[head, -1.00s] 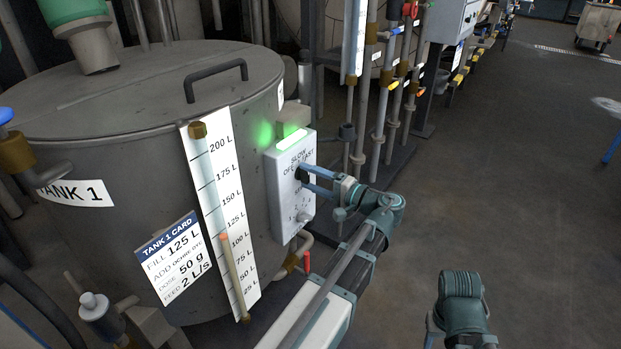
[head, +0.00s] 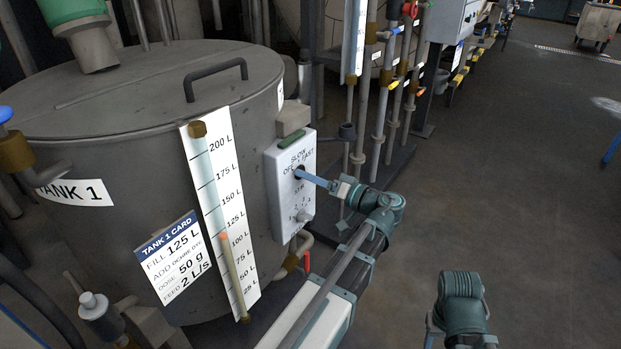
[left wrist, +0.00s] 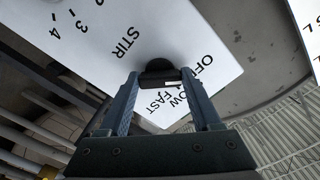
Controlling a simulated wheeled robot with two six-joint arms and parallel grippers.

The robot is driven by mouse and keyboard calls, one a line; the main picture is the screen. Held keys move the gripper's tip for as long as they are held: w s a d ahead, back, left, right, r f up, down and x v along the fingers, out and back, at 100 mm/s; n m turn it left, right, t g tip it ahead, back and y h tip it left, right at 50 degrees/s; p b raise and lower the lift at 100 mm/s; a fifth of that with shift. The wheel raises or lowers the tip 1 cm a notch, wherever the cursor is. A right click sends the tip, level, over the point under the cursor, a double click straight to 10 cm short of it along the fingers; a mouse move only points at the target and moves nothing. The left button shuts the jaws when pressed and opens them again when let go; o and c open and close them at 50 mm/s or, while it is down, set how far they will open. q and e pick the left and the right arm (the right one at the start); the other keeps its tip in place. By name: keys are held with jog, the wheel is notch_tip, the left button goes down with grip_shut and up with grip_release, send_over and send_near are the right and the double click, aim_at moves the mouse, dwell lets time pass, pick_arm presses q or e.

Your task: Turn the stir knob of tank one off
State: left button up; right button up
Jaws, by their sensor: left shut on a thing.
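The stir knob (head: 299,174) is a dark round knob on the white control box (head: 281,195) fixed to the grey tank labelled TANK 1 (head: 115,160). OFF, SLOW and FAST are printed around it. In the left wrist view the black knob (left wrist: 158,68) sits between the two blue fingers, beside the words STIR and OFF. My left gripper (head: 302,175) is shut on the knob; in the head view its fingers line up one behind the other. Which mark the knob points at I cannot tell. The lamp (head: 292,138) on top of the box is dark green and unlit.
A smaller numbered dial (head: 304,216) sits low on the same box. A level gauge (head: 222,215) and a tank card (head: 178,257) are left of it. Pipes with coloured valves (head: 395,85) stand behind.

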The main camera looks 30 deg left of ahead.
pick_arm(q)
jog(key=shift+n, duration=0.4)
jog(key=o, duration=1.4)
jog(key=shift+d, duration=0.1)
jog(key=d, duration=0.9)
jog(key=s+d, duration=0.1)
jog(key=d, duration=0.3)
jog(key=shift+d, duration=0.3)
jog(key=shift+s+f, duration=0.1)
